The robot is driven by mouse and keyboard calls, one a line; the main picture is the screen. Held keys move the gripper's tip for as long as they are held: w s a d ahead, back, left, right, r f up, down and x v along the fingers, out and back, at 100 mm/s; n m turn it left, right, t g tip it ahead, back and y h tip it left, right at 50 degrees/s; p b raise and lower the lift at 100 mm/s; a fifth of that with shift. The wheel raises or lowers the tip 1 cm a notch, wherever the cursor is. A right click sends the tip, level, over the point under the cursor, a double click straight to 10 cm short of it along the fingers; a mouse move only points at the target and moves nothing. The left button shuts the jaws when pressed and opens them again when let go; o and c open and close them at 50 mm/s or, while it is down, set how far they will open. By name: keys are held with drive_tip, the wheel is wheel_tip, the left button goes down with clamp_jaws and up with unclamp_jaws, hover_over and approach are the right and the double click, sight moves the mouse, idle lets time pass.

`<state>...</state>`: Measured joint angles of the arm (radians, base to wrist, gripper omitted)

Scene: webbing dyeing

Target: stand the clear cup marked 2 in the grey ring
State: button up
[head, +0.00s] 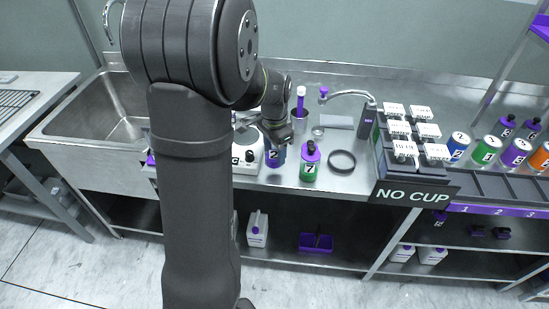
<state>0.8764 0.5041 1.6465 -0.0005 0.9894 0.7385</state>
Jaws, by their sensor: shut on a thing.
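The cup (275,157) shows below my gripper (277,140); it looks dark blue to purple, with a white mark that seems to be a 2. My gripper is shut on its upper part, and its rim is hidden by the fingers. The cup is upright beside the scale; I cannot tell whether its base touches the counter. The grey ring (342,152) lies flat and empty on the counter, right of the cup, with a bottle between them.
A white scale (246,163) is left of the cup.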

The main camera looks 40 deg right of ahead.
drive_tip(key=d+r+n, duration=0.4)
drive_tip(key=d+r, duration=0.4)
drive_tip(key=r, duration=0.1)
drive_tip(key=s+d+f+m, duration=0.1)
drive_tip(key=s+d+m, duration=0.3)
drive_tip(key=s, duration=0.7)
drive_tip(key=s+d+m, duration=0.1)
drive_tip(key=s+d, duration=0.5)
drive_tip(key=s, duration=0.5)
drive_tip(key=w+f, duration=0.2)
drive_tip(key=w, duration=0.1)
drive_tip(key=w+d+f, duration=0.1)
drive_tip(key=w+f, duration=0.1)
drive_tip(key=w, duration=0.2)
drive_tip(key=w+f, duration=0.3)
drive_tip(key=w, duration=0.1)
drive_tip(key=shift+w+d, duration=0.15)
drive_tip(key=shift+w, duration=0.1)
drive_tip(key=shift+f, duration=2.05)
